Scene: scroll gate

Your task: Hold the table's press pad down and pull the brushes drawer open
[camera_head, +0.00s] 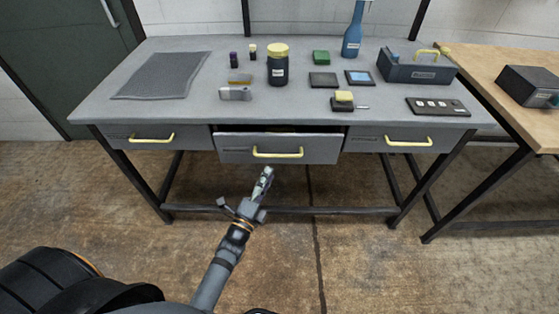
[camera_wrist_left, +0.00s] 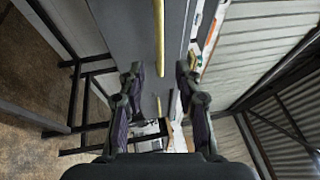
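The grey table (camera_head: 215,62) has three front drawers with yellow handles. The middle drawer (camera_head: 235,150) stands partly open, with a dark gap above its front; its handle (camera_head: 278,153) faces me. The left drawer (camera_head: 120,135) and right drawer (camera_head: 365,138) look closed. The drawer labels are too small to read. My left gripper (camera_head: 266,174) is just below and in front of the middle handle. In the left wrist view my gripper (camera_wrist_left: 159,82) has its fingers apart, with a yellow handle bar (camera_wrist_left: 159,35) ahead between them. I cannot tell which tabletop item is the press pad. My right gripper is not seen.
On the table are a dark mat (camera_head: 160,76), a yellow-lidded jar (camera_head: 278,68), a blue bottle (camera_head: 353,35), a yellow-topped block (camera_head: 343,98), a dark toolbox (camera_head: 415,72) and a flat panel (camera_head: 437,106). A wooden table (camera_head: 490,65) stands right. The floor in front is clear.

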